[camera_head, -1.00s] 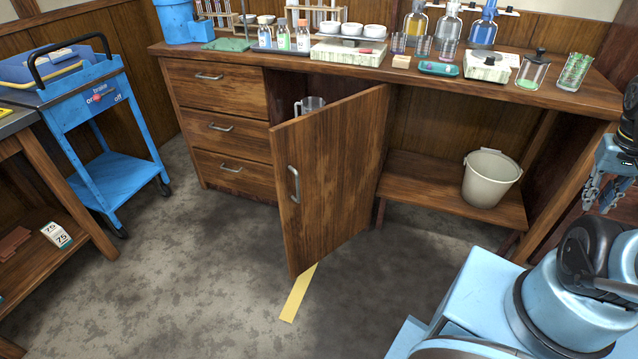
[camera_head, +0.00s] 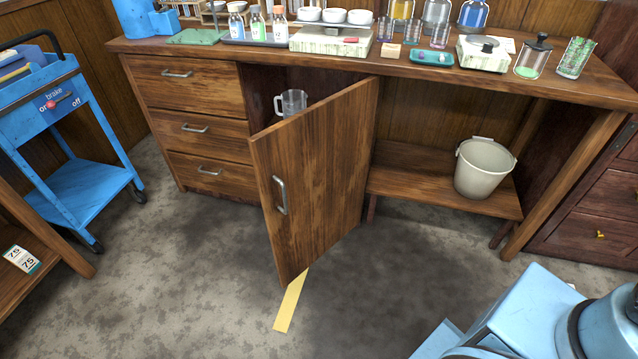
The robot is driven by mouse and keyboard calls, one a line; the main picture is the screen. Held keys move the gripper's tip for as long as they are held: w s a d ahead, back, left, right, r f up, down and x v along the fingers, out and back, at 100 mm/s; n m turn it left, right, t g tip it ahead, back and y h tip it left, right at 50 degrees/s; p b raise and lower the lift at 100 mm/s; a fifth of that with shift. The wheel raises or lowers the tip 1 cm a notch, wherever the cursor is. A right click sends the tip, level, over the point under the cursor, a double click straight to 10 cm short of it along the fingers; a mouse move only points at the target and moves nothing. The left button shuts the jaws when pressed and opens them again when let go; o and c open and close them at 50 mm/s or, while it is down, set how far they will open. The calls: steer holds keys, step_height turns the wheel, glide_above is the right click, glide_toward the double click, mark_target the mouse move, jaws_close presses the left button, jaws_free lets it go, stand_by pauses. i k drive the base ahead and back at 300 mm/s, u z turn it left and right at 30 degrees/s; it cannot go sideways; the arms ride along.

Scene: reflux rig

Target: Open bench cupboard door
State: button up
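The bench cupboard door (camera_head: 318,180) is a wooden panel with a metal handle (camera_head: 280,195) near its left edge. It stands swung wide out from the bench, hinged on its right side. Part of the cupboard's dark inside (camera_head: 262,95) shows behind it, with a clear jug (camera_head: 291,103) in it; the rest is hidden by the door. My gripper is not in view.
Drawers (camera_head: 195,125) are left of the cupboard; a pale bucket (camera_head: 484,168) stands on the low shelf to the right. Glassware crowds the bench top (camera_head: 400,66). A blue trolley (camera_head: 75,190) stands at left. The floor (camera_head: 160,285) before the door is clear.

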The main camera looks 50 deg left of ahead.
mark_target(310, 166)
steer(key=z, duration=1.2)
steer(key=i, duration=1.35)
steer(key=u, duration=3.75)
